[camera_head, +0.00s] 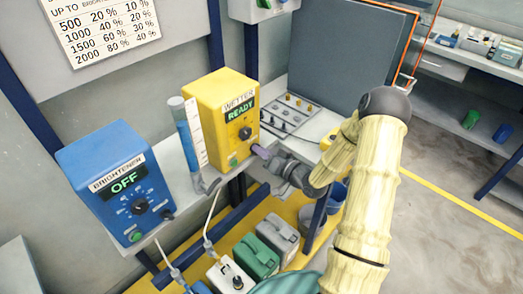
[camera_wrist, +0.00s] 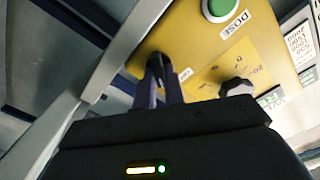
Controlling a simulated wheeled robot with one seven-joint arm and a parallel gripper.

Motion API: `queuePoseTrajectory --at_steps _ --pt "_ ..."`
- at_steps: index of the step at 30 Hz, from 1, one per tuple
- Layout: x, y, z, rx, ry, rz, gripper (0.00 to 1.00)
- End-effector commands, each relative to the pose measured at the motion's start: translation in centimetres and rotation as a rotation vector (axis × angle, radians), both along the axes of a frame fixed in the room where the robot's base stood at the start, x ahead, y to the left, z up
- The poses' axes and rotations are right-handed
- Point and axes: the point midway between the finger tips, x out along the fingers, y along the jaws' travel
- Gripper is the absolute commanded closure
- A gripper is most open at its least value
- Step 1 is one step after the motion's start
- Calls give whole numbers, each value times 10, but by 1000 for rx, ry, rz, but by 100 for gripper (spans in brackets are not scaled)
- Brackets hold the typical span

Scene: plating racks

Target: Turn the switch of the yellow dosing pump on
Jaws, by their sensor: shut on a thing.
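The yellow dosing pump (camera_head: 217,110), labelled WETTER, stands on the shelf, and its green display (camera_head: 241,113) reads READY. My gripper (camera_head: 259,151) is at the lower right of its front panel. In the wrist view my gripper (camera_wrist: 160,68) is shut on a small dark switch, which its fingers mostly hide, so its position cannot be told. A black dial (camera_wrist: 237,87) and the green DOSE button (camera_wrist: 217,8) on the same panel are apart from the fingers.
A blue pump (camera_head: 113,170) labelled BRIGHTENER, reading OFF, stands to the left. A blue-filled tube (camera_head: 186,142) stands between the pumps. A panel with small fittings (camera_head: 290,113) lies to the right. Canisters (camera_head: 256,256) stand below the shelf.

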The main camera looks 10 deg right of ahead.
Motion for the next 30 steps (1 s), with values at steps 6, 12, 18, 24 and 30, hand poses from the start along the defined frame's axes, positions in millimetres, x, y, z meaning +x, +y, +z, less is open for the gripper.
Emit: queuePoseTrajectory --at_steps 6,12,18,24,30 --pt "0 -2 -1 0 4 -3 72" --pt "0 -1 -1 0 2 -2 67" --pt "-3 -3 -1 -1 1 -2 67" --pt "-23 -17 -1 0 4 -5 67" --pt "-56 -39 -1 -1 3 -6 67"
